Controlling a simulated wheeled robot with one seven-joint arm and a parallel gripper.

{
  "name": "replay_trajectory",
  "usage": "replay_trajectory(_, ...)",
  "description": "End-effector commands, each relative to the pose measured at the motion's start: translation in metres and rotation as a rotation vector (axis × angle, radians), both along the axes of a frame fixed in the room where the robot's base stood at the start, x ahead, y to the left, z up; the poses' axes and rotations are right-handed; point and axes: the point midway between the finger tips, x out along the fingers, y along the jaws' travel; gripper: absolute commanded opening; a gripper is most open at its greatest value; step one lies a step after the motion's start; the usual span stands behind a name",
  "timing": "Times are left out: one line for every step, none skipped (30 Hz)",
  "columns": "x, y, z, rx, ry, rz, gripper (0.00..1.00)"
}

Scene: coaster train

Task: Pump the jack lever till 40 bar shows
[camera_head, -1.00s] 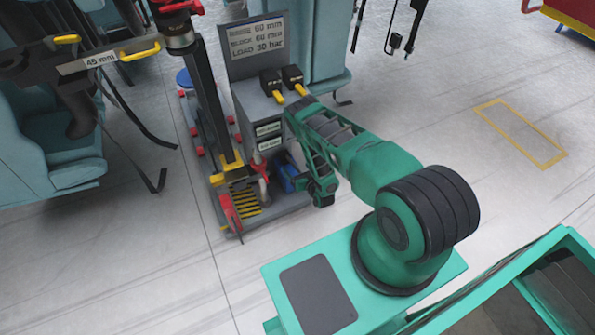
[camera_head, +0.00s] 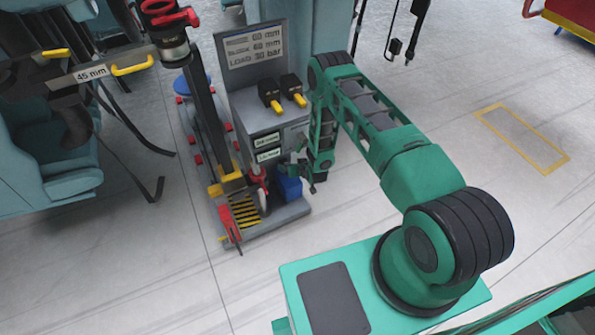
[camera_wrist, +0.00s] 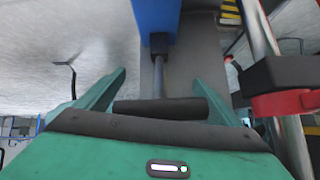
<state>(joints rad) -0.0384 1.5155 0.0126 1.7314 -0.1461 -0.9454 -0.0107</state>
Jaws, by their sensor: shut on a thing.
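The jack's blue pump block (camera_head: 289,188) sits on the right end of the grey jack base (camera_head: 270,222). In the wrist view the blue block (camera_wrist: 156,14) has a grey lever rod (camera_wrist: 158,76) running from it to a black crossbar handle (camera_wrist: 160,109). In the head view my gripper (camera_head: 303,166) is beside the blue block, small and partly hidden by my arm. I cannot read any pressure figure on a gauge.
A grey cabinet (camera_head: 262,105) carries a sign (camera_head: 253,45) reading 60 mm, 60 mm and load 30 bar. Two black yellow-tipped devices (camera_head: 282,93) lie on it. A red-and-black fitting (camera_wrist: 285,88) is close right of my fingers.

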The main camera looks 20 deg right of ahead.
Motion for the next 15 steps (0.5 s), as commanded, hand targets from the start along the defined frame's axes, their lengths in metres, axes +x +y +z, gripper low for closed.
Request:
replay_trajectory(0.008,0.000,0.007,-0.001,-0.012,0.000,0.47)
replay_trajectory(0.010,0.001,0.008,-0.001,-0.012,0.000,0.47)
replay_trajectory(0.012,0.001,0.010,-0.001,-0.012,0.001,0.47)
replay_trajectory(0.013,0.002,0.011,-0.001,-0.013,0.001,0.47)
replay_trajectory(0.015,0.002,0.012,-0.001,-0.013,0.001,0.47)
replay_trajectory(0.017,0.003,0.014,0.000,-0.014,0.001,0.47)
replay_trajectory(0.018,0.003,0.014,0.000,-0.015,0.001,0.47)
replay_trajectory(0.019,0.004,0.015,0.000,-0.015,0.001,0.47)
replay_trajectory(0.020,0.004,0.016,-0.001,-0.016,0.002,0.47)
replay_trajectory(0.020,0.004,0.016,-0.001,-0.016,0.002,0.47)
replay_trajectory(0.021,0.004,0.016,-0.001,-0.016,0.002,0.47)
replay_trajectory(0.021,0.004,0.017,-0.001,-0.016,0.002,0.47)
replay_trajectory(0.021,0.005,0.017,-0.001,-0.016,0.002,0.47)
replay_trajectory(0.022,0.005,0.017,-0.001,-0.016,0.002,0.47)
replay_trajectory(0.022,0.005,0.017,-0.001,-0.017,0.003,0.47)
